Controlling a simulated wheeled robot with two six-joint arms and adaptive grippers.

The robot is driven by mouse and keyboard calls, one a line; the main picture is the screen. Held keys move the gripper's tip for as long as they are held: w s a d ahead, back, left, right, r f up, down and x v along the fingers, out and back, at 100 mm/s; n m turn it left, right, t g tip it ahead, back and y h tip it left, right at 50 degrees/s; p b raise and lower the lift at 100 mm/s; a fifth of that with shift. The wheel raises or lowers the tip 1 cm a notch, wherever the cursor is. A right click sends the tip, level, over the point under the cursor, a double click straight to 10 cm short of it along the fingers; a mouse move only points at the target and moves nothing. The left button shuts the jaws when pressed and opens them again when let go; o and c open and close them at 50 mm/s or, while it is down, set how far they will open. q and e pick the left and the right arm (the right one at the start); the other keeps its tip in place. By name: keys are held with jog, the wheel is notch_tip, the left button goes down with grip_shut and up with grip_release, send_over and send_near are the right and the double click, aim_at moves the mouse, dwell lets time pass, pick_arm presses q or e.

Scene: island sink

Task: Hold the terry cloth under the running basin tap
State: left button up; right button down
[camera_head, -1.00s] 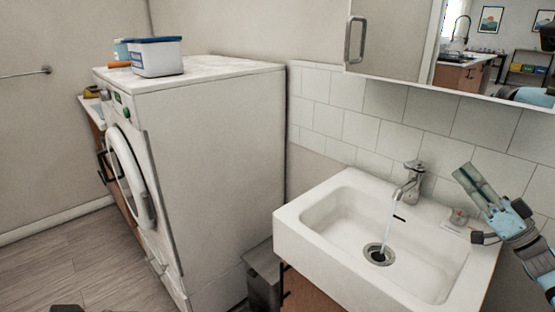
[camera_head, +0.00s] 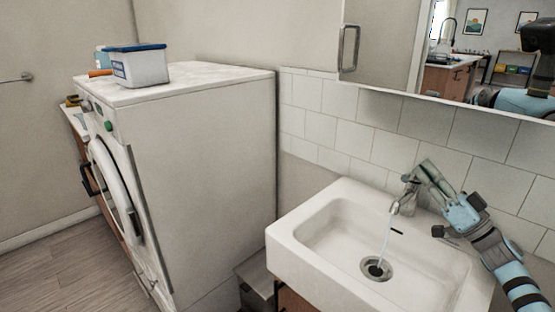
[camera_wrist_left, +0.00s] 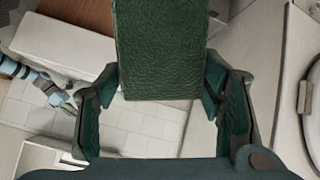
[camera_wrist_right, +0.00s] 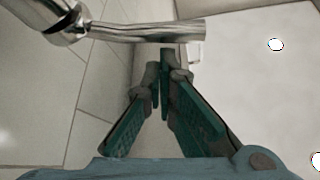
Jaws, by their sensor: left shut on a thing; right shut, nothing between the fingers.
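The basin tap (camera_head: 403,202) stands at the back of the white basin (camera_head: 290,243), with a thin stream of water (camera_head: 386,238) falling toward the drain. My right gripper (camera_head: 425,172) is shut and empty, its tips close by the tap's top; I cannot tell if they touch. In the right wrist view its fingers (camera_wrist_right: 163,72) meet just below the chrome tap (camera_wrist_right: 150,32). In the left wrist view my left gripper (camera_wrist_left: 160,115) is shut on the dark green terry cloth (camera_wrist_left: 158,50), which looks like a flat textured block. Neither left gripper nor cloth shows in the head view.
A white washing machine (camera_head: 205,135) stands left of the basin, with a blue-lidded tub (camera_head: 140,67) on top. A grey bin (camera_head: 256,283) sits between them. A mirror cabinet (camera_head: 385,45) hangs above the basin. The basin bowl is otherwise empty.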

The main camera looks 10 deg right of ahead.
pick_arm(q)
jog(key=shift+w+a, duration=0.1)
jog(key=shift+w, duration=0.1)
pick_arm(e)
jog(key=shift+w+a, duration=0.1)
jog(key=shift+w, duration=0.15)
